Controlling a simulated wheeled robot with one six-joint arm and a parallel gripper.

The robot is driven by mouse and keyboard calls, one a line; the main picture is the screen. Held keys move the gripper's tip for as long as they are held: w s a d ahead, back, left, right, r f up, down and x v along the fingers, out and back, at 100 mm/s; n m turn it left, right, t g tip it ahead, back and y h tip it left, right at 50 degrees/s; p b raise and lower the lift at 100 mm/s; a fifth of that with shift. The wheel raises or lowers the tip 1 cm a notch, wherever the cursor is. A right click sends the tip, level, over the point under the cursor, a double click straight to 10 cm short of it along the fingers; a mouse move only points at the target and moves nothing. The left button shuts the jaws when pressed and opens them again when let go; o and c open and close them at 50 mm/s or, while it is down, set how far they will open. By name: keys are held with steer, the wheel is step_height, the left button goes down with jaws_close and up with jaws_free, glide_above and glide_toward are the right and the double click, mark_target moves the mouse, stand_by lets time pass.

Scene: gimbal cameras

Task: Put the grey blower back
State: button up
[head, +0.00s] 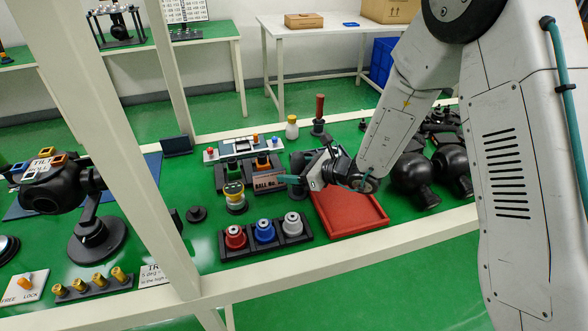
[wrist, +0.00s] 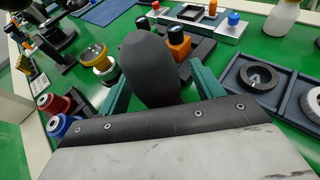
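The grey blower (wrist: 150,65) shows in the wrist view as a dark grey rounded bulb between the two teal fingers of my gripper (wrist: 158,88). Its near, lower end is hidden by the gripper body. A narrow gap shows between the bulb and the fingers, clearer on the right side, so the gripper looks open around it. In the head view my gripper (head: 292,180) is low over the green table, at the left edge of a red tray (head: 349,222); the blower is hard to make out there.
Red, blue and grey pots stand in a black rack (head: 265,246) in front. A yellow-topped jar (head: 235,196) is left of the gripper. A rail with coloured knobs (head: 244,149) lies behind. Black camera bodies (head: 411,177) stand right. A black tray with rings (wrist: 262,85) is close at right in the wrist view.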

steer(key=shift+r, duration=0.1)
steer(key=shift+s+d+r, duration=0.1)
steer(key=shift+d+r, duration=0.05)
steer(key=shift+d, duration=0.05)
steer(key=v, duration=1.1)
steer(key=shift+d, duration=0.25)
steer(key=shift+s+r, duration=0.15)
steer(key=s+r+n+g+h, duration=0.1)
steer(key=s+r+n+g, duration=0.6)
steer(key=s+r+n, duration=0.7)
steer(key=s+d+r+n+t+h, duration=0.1)
steer(key=s+d+r+n+h, duration=0.3)
steer(key=s+d+n+h, duration=0.5)
steer(key=s+d+h, duration=0.2)
steer(key=s+d, duration=0.5)
steer(key=shift+r+n+t, duration=0.2)
steer(key=shift+n+t, duration=0.1)
steer(key=shift+n, duration=0.1)
